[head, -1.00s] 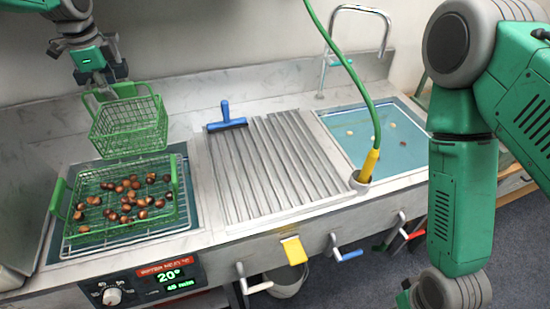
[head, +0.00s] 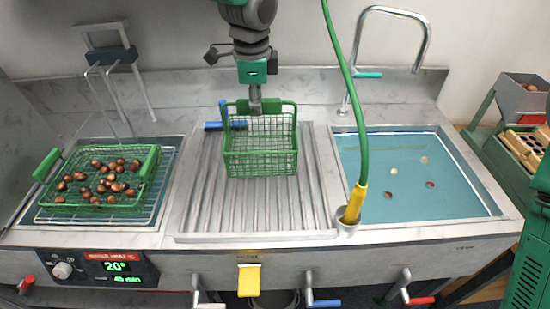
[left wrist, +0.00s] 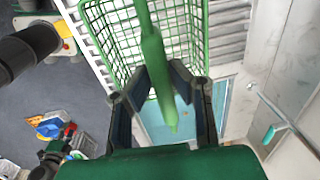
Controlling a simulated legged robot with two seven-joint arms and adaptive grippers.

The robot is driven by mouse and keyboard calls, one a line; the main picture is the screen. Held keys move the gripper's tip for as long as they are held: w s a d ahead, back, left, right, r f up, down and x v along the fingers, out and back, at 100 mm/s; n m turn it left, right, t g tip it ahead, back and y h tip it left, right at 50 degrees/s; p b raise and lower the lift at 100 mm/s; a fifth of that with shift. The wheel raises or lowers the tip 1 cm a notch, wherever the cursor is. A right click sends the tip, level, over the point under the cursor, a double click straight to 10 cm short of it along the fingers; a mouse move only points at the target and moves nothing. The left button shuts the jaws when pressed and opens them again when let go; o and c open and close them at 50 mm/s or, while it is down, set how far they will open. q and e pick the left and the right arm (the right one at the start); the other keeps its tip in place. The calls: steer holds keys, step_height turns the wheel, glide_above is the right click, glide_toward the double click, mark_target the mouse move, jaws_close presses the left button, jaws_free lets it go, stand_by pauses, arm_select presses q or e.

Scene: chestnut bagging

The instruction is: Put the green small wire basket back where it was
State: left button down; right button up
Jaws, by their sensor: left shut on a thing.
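The green small wire basket (head: 260,146) hangs upright over the ribbed drainboard in the head view, and it looks empty. My left gripper (head: 254,104) is shut on the basket's green handle, above its rim. In the left wrist view the two dark fingers (left wrist: 170,85) close around the green handle bar, with the basket mesh (left wrist: 130,45) beyond them. Whether the basket's bottom touches the drainboard is hard to tell. My right gripper is not in view.
A larger green basket of chestnuts (head: 150,165) sits on a rack in the left basin. The ribbed drainboard (head: 200,205) holds a blue squeegee (head: 213,126) behind the small basket. A green hose with a yellow nozzle (head: 353,205) stands before the right water basin (head: 440,205).

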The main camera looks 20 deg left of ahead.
arm_select(q)
steer(key=shift+d+f+p, duration=0.15)
steer(key=shift+f+p, duration=0.05)
steer(key=shift+f, duration=1.9)
steer(key=shift+d+f+p, duration=0.15)
steer(key=shift+f, duration=1.9)
steer(key=c, duration=1.5)
jaws_free()
steer(key=r, duration=0.4)
steer(key=s+r, duration=0.1)
steer(key=r, duration=0.7)
steer(key=shift+s+d+b, duration=0.1)
steer(key=shift+s+b, duration=0.1)
steer(key=shift+b, duration=0.2)
steer(key=shift+f, duration=0.1)
